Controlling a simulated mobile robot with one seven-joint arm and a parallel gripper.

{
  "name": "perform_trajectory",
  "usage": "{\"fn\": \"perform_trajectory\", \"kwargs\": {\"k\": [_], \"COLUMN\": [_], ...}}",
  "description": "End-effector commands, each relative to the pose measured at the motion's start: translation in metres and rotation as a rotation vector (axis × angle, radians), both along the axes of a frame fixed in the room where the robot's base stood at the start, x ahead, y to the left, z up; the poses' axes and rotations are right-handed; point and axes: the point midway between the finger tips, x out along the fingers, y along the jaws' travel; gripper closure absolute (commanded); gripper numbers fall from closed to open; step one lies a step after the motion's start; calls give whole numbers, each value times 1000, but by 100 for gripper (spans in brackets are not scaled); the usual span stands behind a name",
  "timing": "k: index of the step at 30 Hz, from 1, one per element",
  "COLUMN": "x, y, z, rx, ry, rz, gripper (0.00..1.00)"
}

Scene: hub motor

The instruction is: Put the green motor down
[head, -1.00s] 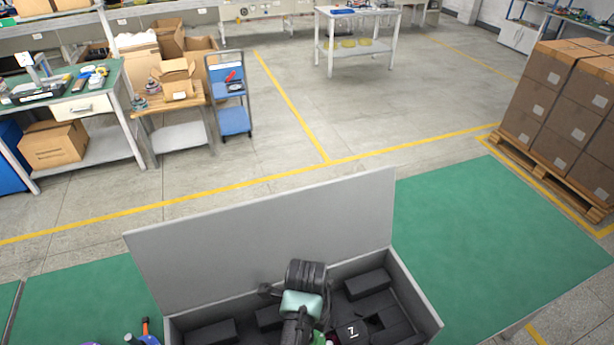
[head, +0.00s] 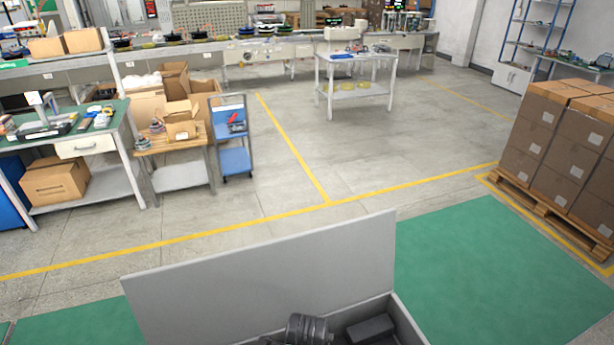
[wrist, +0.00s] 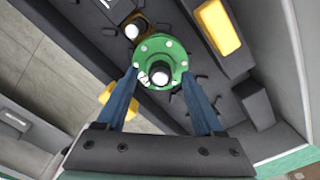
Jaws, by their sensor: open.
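The green motor (wrist: 172,52) shows in the wrist view as a round green flange with a dark and white centre. It sits in the dark foam inside a grey box. My gripper (wrist: 162,85) is open, its two blue fingers spread on either side of the motor's near edge. I cannot tell whether a finger touches it. In the head view the motor and the fingertips are out of sight; only part of my arm (head: 305,328) shows over the open grey box (head: 408,322).
The raised box lid (head: 265,275) stands behind the arm. Yellow pieces (wrist: 217,28) lie in the foam near the motor. A pallet of cartons (head: 560,130) stands at right.

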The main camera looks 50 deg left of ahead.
Motion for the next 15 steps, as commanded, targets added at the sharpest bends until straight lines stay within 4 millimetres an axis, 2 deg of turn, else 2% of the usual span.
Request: {"fn": "perform_trajectory", "kwargs": {"k": [5, 8, 15], "x": [1, 1, 2], "y": [1, 1, 1], "z": [10, 24, 76], "rx": [2, 3, 5], "ry": [-2, -4, -6], "rz": [0, 0, -1], "gripper": [31, 31, 31]}}
